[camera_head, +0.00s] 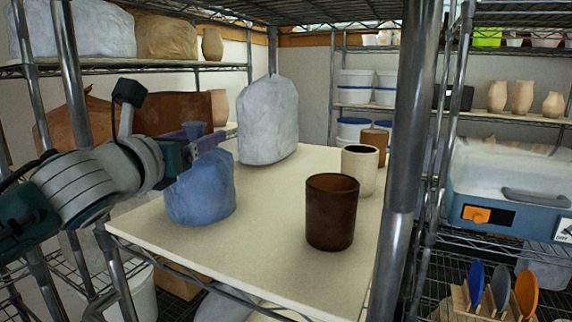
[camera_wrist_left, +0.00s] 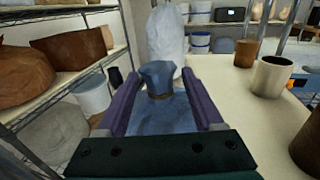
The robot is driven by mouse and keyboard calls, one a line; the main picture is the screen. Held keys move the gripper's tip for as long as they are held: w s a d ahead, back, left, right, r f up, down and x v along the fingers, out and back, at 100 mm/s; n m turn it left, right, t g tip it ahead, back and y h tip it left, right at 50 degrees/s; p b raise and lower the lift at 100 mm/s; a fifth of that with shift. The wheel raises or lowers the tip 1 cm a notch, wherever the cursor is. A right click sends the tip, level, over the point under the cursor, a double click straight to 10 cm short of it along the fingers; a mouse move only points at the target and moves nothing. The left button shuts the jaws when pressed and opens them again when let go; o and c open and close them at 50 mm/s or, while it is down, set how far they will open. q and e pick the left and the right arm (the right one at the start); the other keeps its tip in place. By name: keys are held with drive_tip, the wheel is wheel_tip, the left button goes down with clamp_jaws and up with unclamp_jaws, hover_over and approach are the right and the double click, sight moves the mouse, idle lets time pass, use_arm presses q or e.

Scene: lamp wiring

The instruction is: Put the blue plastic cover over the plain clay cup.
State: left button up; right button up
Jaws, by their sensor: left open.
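The blue plastic cover (camera_head: 203,195) appears to stand on the pale shelf board at its left front. In the left wrist view the cover (camera_wrist_left: 160,121) has a gathered top above a brown band. My left gripper (camera_head: 208,141) is open, its purple fingers on either side of the cover's neck; I cannot tell whether they touch it. A tan-brown cup (camera_head: 375,139), which looks like the plain clay one, stands at the back right, partly hidden by a cream cup with a dark inside (camera_head: 359,176). A dark brown glossy cup (camera_head: 331,215) stands in front. My right gripper is not in view.
A tall pale plastic-wrapped bundle (camera_head: 267,120) stands behind the cover. A metal rack post (camera_head: 407,150) rises at the board's right front. White tubs (camera_head: 355,87) and clay vases (camera_head: 522,97) fill the shelves behind. The middle of the board (camera_head: 272,205) is clear.

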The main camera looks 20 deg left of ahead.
use_arm(q)
clamp_jaws()
idle(0.4)
idle(0.4)
